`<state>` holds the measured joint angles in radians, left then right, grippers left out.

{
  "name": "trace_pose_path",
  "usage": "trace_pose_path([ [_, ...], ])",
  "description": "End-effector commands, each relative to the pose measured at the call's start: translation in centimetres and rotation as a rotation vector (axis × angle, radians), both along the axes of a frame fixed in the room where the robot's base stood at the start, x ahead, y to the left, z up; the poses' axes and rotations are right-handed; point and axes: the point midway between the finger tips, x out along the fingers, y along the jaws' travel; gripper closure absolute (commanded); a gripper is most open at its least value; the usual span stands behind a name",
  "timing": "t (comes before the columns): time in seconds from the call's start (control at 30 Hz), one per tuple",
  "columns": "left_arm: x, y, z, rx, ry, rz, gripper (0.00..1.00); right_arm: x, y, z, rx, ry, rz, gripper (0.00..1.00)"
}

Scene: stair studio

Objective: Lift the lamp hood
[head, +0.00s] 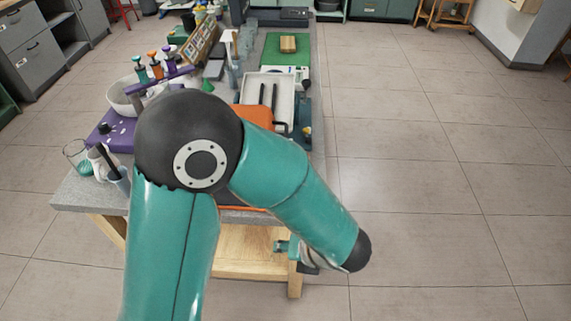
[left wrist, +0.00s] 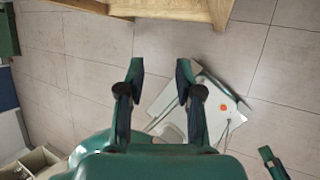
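I cannot make out a lamp hood in either view; part of the workbench is hidden behind my left arm. My left arm crosses the front of the bench in the head view and bends down to the right, past its front right corner. My left gripper (left wrist: 160,76) shows in the left wrist view with its two fingers apart and nothing between them. It is over the floor, beside the wooden frame of the bench.
The workbench (head: 72,193) holds a glass beaker (head: 76,153), a white bowl (head: 121,96), a pale tray (head: 283,95), an orange object (head: 252,115) and a wooden block (head: 288,43) on a green mat (head: 273,53). The tiled floor right of the bench is clear.

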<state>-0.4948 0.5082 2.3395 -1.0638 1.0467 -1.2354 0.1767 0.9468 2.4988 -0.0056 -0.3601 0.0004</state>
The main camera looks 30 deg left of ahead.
Motion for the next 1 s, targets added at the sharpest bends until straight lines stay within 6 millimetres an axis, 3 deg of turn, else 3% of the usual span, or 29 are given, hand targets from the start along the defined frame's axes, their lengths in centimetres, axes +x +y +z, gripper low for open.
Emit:
trace_pose_path([
  [0.03,2.2,0.2,1.7,0.124,-0.049,-0.164,0.65,0.0,0.0,-2.3,0.000,0.000,0.000,0.41],
  [0.13,5.0,0.4,7.4,0.379,-0.118,-0.388,0.65,0.0,0.0,-3.8,0.000,0.000,0.000,0.41],
  [0.2,6.0,0.1,11.0,0.525,-0.158,-0.476,0.65,0.0,0.0,-4.6,0.000,0.000,0.000,0.41],
  [0.3,6.5,-0.2,14.9,0.673,-0.196,-0.536,0.65,0.0,0.0,-5.2,0.000,0.000,0.000,0.41],
  [0.4,6.7,-0.3,16.9,0.747,-0.213,-0.555,0.65,0.0,0.0,-5.4,0.000,0.000,0.000,0.41],
  [0.67,8.2,1.6,16.9,0.765,-0.210,-0.555,0.65,0.0,0.0,-5.3,0.000,-0.001,0.000,0.41],
  [1.0,12.7,6.9,15.3,0.763,-0.208,-0.554,0.65,0.0,0.0,-5.2,0.000,0.000,0.000,0.41],
])
